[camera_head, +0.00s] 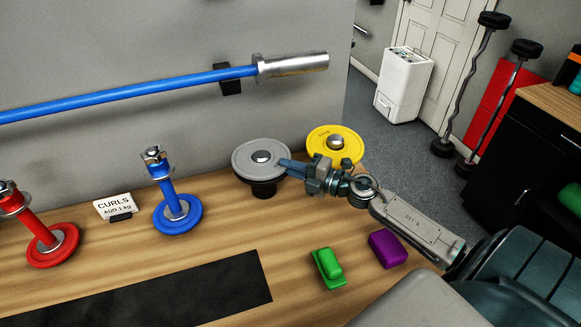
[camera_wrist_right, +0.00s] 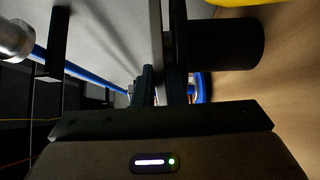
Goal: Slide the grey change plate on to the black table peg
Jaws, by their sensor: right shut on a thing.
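The grey change plate (camera_head: 245,160) is level above a short black peg (camera_head: 264,189) at the back edge of the wooden table. A silver round piece shows at the plate's centre; I cannot tell if it is the peg's tip or the plate's hub. My right gripper (camera_head: 290,166) is shut on the plate's right rim. In the right wrist view the plate (camera_wrist_right: 155,30) is edge-on between the fingers (camera_wrist_right: 162,88), with the thick black cylinder (camera_wrist_right: 228,43) of the peg beside it. Whether plate and peg touch is unclear. My left gripper is out of view.
A yellow plate (camera_head: 349,138) with a silver centre sits just behind my right gripper. Blue (camera_head: 178,221) and red (camera_head: 52,257) plates with posts stand left, by a "CURLS" card (camera_head: 114,206). Green (camera_head: 329,266) and purple (camera_head: 387,249) blocks lie in front. A blue bar (camera_head: 150,89) hangs behind.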

